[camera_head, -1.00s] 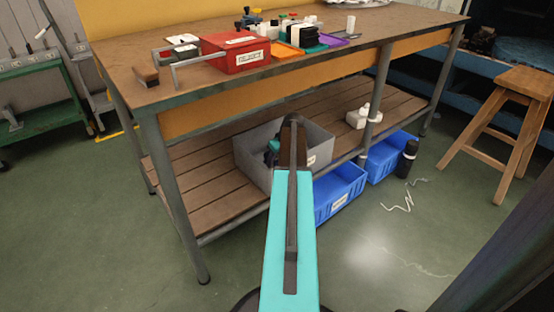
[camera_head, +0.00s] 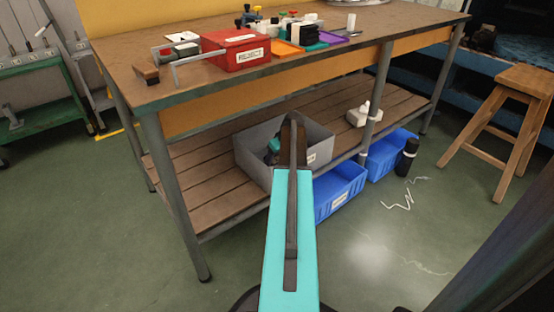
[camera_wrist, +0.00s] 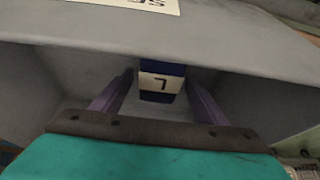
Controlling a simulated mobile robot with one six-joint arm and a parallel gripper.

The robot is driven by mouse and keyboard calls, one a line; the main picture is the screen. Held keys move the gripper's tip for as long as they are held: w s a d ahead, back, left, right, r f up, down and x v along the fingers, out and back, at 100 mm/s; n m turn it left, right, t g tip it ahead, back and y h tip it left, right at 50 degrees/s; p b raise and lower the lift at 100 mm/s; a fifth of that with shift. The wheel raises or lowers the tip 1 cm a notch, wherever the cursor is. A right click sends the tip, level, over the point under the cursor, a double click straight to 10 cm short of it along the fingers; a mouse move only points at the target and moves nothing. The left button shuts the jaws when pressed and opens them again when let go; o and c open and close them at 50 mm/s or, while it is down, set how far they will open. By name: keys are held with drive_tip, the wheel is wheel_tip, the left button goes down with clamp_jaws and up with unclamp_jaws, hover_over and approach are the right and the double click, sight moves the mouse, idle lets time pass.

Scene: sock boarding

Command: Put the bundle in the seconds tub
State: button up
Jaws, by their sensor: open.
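A dark blue bundle with a white band bearing one dark mark (camera_wrist: 161,84) lies inside the grey tub, which shows in the head view (camera_head: 262,178) and the wrist view (camera_wrist: 235,48). My gripper (camera_wrist: 160,78) is open, with its two purple fingers on either side of the bundle. I cannot tell whether they touch it. In the head view my arm hides most of the gripper and bundle. The grey tub stands on the lower slatted shelf. Its label is partly cut off in the wrist view. Which tub is the seconds tub I cannot read.
Two blue tubs, a nearer one (camera_head: 345,184) and a farther one (camera_head: 398,147), sit right of the grey tub. A wooden stool (camera_head: 525,85) stands right.

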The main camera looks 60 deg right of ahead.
drive_tip(key=shift+r, duration=0.1)
drive_tip(key=shift+r, duration=0.5)
drive_tip(key=p+v, duration=0.4)
drive_tip(key=v, duration=0.8)
drive_tip(key=shift+p, duration=0.3)
